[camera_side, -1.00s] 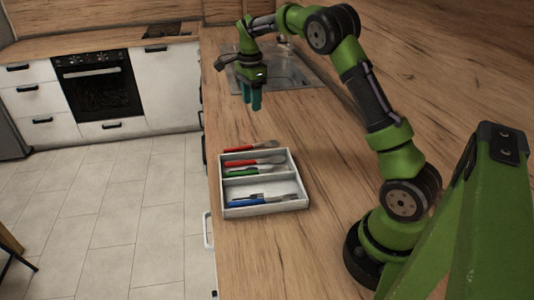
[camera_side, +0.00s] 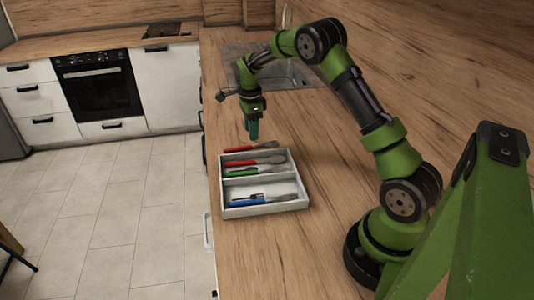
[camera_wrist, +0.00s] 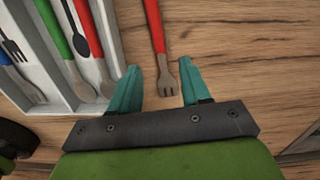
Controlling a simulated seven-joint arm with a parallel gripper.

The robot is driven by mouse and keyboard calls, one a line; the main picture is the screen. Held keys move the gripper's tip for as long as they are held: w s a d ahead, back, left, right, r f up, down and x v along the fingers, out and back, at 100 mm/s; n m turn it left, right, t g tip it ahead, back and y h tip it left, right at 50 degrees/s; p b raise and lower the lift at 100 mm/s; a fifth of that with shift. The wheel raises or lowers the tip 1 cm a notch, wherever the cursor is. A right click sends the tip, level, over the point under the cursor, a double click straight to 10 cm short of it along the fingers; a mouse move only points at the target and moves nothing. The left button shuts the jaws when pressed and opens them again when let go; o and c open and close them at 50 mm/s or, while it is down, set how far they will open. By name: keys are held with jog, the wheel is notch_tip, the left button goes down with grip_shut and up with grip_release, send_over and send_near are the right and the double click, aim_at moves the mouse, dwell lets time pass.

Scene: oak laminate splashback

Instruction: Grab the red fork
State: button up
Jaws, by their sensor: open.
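The red fork (camera_wrist: 157,35) lies on the wooden counter just outside the tray, its grey tines (camera_wrist: 168,84) pointing toward my gripper in the wrist view. In the side view the fork (camera_side: 239,149) lies along the tray's far edge. My gripper (camera_wrist: 163,84) is open, with its teal fingers on either side of the tine end in the wrist view. In the side view my gripper (camera_side: 253,132) hangs above the counter, close to the fork's metal end. It holds nothing.
A white cutlery tray (camera_side: 265,209) with two compartments holds red-handled, green-handled and blue-handled cutlery. The tray wall (camera_wrist: 111,42) runs close beside the left finger. A sink (camera_side: 290,75) lies behind. The counter right of the tray is clear.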

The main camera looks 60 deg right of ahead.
aim_at(253, 145)
notch_tip(253, 145, down, 5)
jog(key=shift+d+f, duration=0.1)
jog(key=shift+d, duration=0.05)
grip_shut()
